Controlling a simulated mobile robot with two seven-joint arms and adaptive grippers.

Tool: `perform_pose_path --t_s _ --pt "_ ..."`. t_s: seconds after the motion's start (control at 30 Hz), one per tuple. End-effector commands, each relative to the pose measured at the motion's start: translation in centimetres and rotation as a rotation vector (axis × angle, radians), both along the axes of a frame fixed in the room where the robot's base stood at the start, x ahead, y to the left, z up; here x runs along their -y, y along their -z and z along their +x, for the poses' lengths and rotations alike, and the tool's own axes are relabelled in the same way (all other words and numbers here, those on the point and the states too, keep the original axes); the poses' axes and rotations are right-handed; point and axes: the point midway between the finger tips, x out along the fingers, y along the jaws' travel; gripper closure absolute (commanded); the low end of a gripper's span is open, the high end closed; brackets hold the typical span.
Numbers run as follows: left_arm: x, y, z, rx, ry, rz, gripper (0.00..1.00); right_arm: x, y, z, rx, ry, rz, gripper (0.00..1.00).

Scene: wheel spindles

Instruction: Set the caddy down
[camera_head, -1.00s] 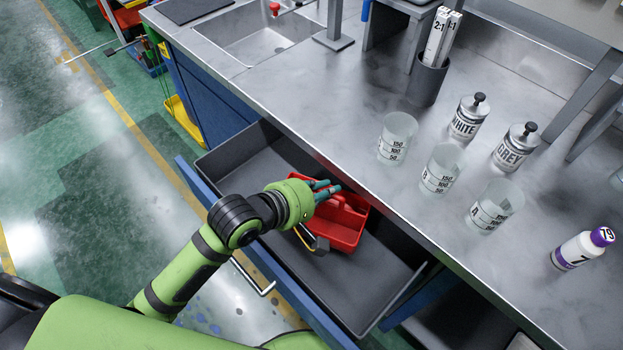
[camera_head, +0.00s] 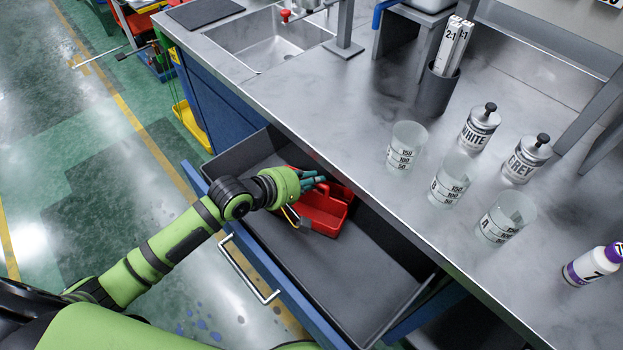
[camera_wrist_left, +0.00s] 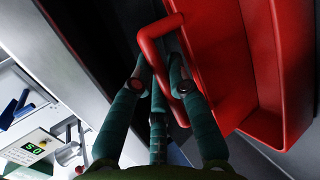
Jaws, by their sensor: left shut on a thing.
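The red caddy (camera_head: 325,214) is inside the open drawer (camera_head: 365,270), toward the middle of its length. My left gripper (camera_head: 316,181) reaches in over the drawer's front and is shut on the caddy's handle. In the left wrist view the fingers (camera_wrist_left: 160,88) close around the red handle bar (camera_wrist_left: 150,50), with the caddy's body (camera_wrist_left: 235,65) to the right. The caddy looks about level. I cannot tell whether its underside touches the drawer floor. My right gripper is not in view.
The grey countertop (camera_head: 330,105) overhangs the drawer's far side. It carries several beakers, a WHITE tin (camera_head: 479,128), a GREY tin (camera_head: 526,158), a bottle (camera_head: 592,265) and a dark holder (camera_head: 437,90). The drawer's right part is bare.

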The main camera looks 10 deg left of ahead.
Motion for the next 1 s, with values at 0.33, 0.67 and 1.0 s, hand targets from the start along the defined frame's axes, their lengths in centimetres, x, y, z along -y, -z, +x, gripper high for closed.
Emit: perform_pose_path --t_s 0.33,0.67,1.0 --pt "0.0 0.3 0.0 -0.002 0.0 0.0 0.59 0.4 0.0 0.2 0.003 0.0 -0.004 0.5" --pt "-0.5 -0.4 -0.8 -0.004 0.0 0.0 0.59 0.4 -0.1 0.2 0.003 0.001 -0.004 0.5" --pt "-4.2 -4.1 -5.8 -0.004 0.001 0.004 0.59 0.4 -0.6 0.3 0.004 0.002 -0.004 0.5"
